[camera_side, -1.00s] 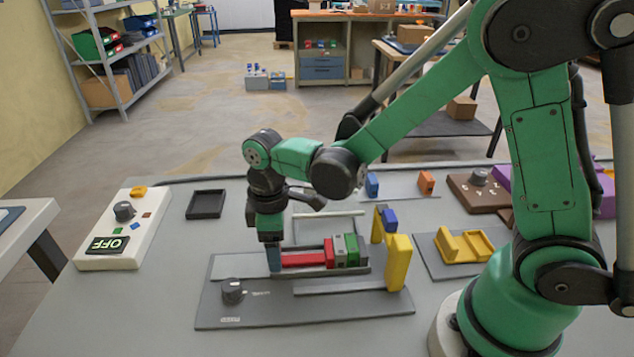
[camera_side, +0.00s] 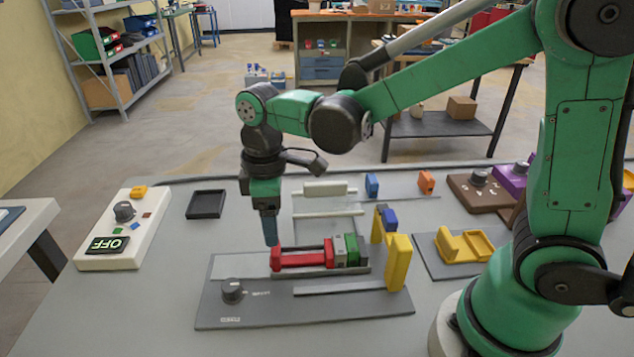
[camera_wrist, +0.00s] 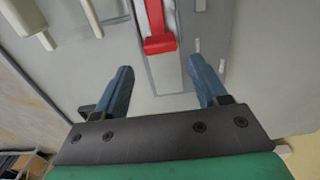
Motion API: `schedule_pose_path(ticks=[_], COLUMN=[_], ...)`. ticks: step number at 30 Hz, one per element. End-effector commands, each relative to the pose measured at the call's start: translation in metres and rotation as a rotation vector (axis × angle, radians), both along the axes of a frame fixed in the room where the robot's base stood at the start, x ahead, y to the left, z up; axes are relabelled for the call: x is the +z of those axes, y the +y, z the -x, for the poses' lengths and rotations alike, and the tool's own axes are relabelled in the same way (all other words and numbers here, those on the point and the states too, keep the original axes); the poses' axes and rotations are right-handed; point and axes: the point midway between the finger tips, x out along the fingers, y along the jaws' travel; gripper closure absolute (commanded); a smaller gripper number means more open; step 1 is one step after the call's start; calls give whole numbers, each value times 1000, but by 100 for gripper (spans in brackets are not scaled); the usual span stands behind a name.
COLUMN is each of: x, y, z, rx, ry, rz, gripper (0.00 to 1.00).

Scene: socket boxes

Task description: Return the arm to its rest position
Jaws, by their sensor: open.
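My gripper (camera_side: 271,242) hangs just above the left end of a red piece (camera_side: 303,259) in the side view. In the wrist view its two blue fingers (camera_wrist: 160,85) are spread apart with nothing between them. The red piece (camera_wrist: 159,43) lies beyond the fingertips there, in a grey channel. In the side view the red piece lies in the rail of a dark grey board (camera_side: 255,312), in line with a grey block (camera_side: 340,250) and a green block (camera_side: 352,248). My arm is bent forward over the table.
A yellow upright (camera_side: 398,263) stands at the board's right. A white box with an OFF display (camera_side: 107,244) and a dark tray (camera_side: 206,204) sit left. Table between box and board is clear.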

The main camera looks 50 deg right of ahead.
Motion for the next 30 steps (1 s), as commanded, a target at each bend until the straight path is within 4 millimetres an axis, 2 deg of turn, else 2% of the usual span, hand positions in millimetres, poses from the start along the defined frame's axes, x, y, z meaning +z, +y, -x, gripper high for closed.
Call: schedule_pose_path(ticks=[8, 18, 24, 30], x=[9, 44, 49, 49], y=[-8, -48, -64, -70], z=[4, 34, 49, 54], rx=[-66, -479, -674, -755], ry=[-50, -365, -521, -585], rz=[-12, -124, -203, -242], gripper=[34, 34, 34, 34])
